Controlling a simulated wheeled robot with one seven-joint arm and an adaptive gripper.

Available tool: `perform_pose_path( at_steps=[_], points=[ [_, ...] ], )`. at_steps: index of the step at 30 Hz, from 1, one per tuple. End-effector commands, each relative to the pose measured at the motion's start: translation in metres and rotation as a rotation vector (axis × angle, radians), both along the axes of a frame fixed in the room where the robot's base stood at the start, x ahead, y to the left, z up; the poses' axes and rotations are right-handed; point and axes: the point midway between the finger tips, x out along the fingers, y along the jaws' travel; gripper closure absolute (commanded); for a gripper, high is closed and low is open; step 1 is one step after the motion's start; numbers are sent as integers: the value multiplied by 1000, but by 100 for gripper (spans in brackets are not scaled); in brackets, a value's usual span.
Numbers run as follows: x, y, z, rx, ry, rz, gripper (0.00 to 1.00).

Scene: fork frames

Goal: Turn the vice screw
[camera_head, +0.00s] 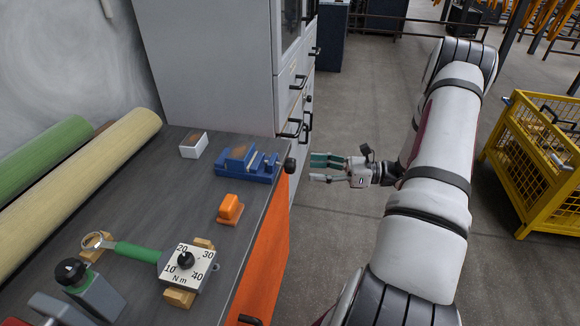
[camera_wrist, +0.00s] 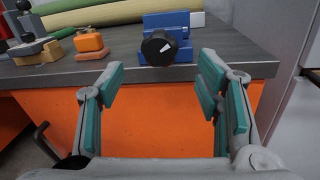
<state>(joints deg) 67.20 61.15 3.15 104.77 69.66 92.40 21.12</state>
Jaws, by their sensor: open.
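The blue vice (camera_head: 246,163) sits on the dark bench top near its right edge. The vice screw ends in a black round knob (camera_head: 290,166) that overhangs the bench edge. In the wrist view the knob (camera_wrist: 159,48) faces me and bears a white mark; the blue vice body (camera_wrist: 166,22) is behind it. My gripper (camera_head: 318,169) is to the right of the knob, off the bench, pointing at it. In the wrist view its teal-padded fingers (camera_wrist: 162,90) are wide apart and empty. The knob lies ahead of and between them, not touched.
An orange block (camera_head: 230,209), a white box (camera_head: 194,145) and a torque gauge (camera_head: 187,266) with a green-handled wrench (camera_head: 137,252) lie on the bench (camera_head: 150,205). A grey cabinet (camera_head: 215,60) stands behind. A yellow cage (camera_head: 530,160) is at right. Floor between is free.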

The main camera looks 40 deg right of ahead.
Motion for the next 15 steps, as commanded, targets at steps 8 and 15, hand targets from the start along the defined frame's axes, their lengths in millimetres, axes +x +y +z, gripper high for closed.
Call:
perform_pose_path(
  at_steps=[8,15],
  points=[
    [37,37,1,1,0,3,41],
    [53,52,0,0,0,-1,41]
  ],
)
